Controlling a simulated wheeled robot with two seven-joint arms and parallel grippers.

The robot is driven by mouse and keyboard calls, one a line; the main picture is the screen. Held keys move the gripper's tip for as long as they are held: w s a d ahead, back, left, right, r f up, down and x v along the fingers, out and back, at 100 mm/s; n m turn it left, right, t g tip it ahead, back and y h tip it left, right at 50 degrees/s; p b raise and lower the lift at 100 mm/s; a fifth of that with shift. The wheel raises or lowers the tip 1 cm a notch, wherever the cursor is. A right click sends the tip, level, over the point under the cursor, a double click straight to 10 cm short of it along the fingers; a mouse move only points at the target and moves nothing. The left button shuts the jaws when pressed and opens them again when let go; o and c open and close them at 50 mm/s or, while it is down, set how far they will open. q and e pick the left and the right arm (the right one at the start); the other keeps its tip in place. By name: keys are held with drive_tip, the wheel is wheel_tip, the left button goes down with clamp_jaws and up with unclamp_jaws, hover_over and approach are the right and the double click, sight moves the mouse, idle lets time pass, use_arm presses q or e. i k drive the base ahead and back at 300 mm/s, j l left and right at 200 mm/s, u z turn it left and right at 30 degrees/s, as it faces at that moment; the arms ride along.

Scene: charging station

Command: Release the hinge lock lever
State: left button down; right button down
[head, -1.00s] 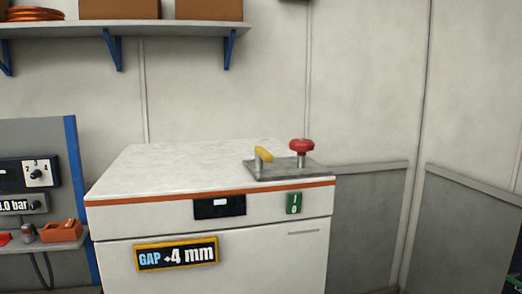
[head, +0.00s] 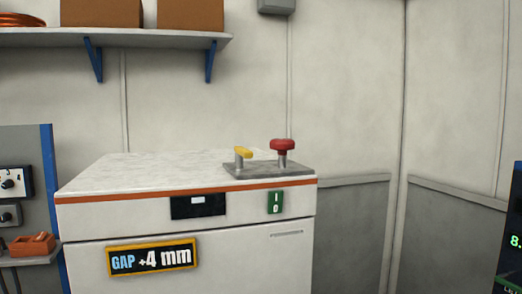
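A yellow-handled lever (head: 243,153) stands on a short grey post on a metal plate (head: 262,170). The plate lies on the top right of a white cabinet (head: 120,176). I take this to be the hinge lock lever, though no label on it can be read. A red knob (head: 282,145) on a metal stem stands on the same plate, just right of the lever. Neither of my grippers shows in the head view.
The cabinet front has a dark display (head: 198,204), a green switch (head: 275,202) and a "GAP +4 mm" sign (head: 151,258). A wall shelf (head: 150,42) holds boxes. A dark panel with green digits (head: 515,240) stands at the right edge. The cabinet top's left part is bare.

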sight(241, 152)
drive_tip(key=i+l+u, duration=0.35)
drive_tip(key=l, duration=0.35)
drive_tip(key=i+l+u, duration=0.4)
drive_tip(key=l, duration=0.35)
drive_tip(key=i+l+u, duration=0.15)
drive_tip(key=l, duration=0.25)
drive_tip(key=l+u, duration=0.2)
drive_tip(key=l, duration=0.25)
